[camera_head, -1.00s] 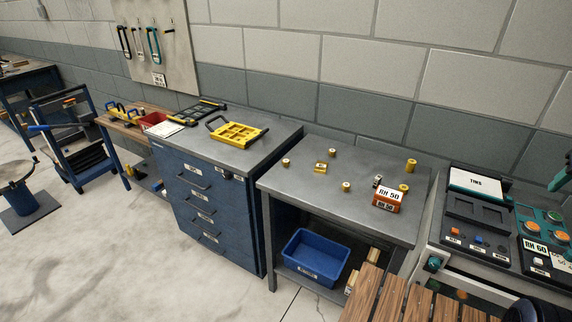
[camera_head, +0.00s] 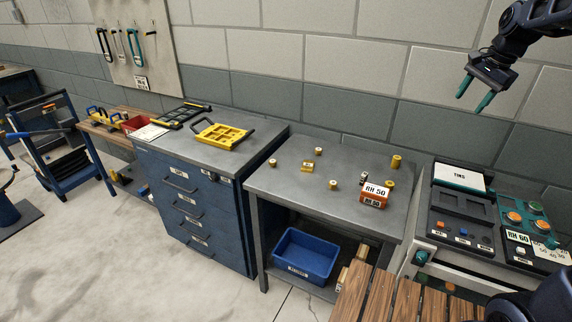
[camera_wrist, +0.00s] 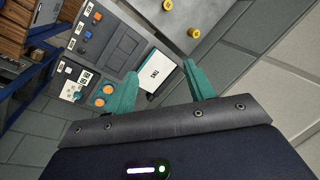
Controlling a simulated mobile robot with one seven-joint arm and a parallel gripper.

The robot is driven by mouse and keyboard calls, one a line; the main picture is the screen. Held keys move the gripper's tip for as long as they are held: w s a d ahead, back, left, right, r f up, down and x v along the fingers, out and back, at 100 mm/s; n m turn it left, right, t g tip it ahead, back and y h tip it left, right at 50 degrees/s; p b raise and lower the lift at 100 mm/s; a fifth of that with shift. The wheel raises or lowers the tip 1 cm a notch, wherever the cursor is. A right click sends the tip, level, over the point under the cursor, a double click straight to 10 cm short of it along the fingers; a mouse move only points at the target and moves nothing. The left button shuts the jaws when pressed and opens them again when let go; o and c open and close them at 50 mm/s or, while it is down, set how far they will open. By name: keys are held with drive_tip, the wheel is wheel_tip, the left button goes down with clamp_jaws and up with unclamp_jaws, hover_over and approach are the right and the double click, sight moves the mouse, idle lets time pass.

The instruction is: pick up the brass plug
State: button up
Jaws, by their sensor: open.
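Several small brass pieces stand on the grey metal table in the head view: a cylinder at the left (camera_head: 272,162), one at the back (camera_head: 319,151), one at the front (camera_head: 333,185), a taller one at the back right (camera_head: 397,161), and a squarer block (camera_head: 308,167). I cannot tell which is the brass plug. Two brass pieces also show at the top of the wrist view, one near the edge (camera_wrist: 166,5) and one lower (camera_wrist: 194,33). My gripper (camera_head: 474,96) is open and empty, high at the right, well away from the brass pieces.
The grey table (camera_head: 288,187) also holds an orange box marked RH 50 (camera_head: 373,195), partly hiding a brass piece. A control panel (camera_head: 456,218) stands right of it. A blue bin (camera_head: 305,255) sits below. A yellow tray (camera_head: 222,136) lies on the blue cabinet.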

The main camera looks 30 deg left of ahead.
drive_tip(key=w+a+f+m+g, duration=0.1)
drive_tip(key=w+a+f+m, duration=0.15)
drive_tip(key=a, duration=0.75)
drive_tip(key=w+a+f+m, duration=0.2)
drive_tip(key=w+a+f, duration=0.2)
drive_tip(key=a, duration=0.7)
drive_tip(key=w+a+f+m+g, duration=0.1)
drive_tip(key=w+a+f+m, duration=0.2)
drive_tip(key=a, duration=0.7)
drive_tip(key=m+h, duration=0.2)
drive_tip(key=m, duration=0.1)
hover_over(273, 161)
wheel_tip(273, 161, down, 19)
drive_tip(key=f, duration=0.5)
drive_tip(key=shift+w, duration=0.2)
drive_tip(key=shift+s+a+f, duration=0.1)
drive_tip(key=shift+a+f, duration=0.05)
drive_tip(key=shift+f, duration=2.5)
drive_tip(key=shift+c, duration=0.2)
drive_tip(key=c, duration=1.1)
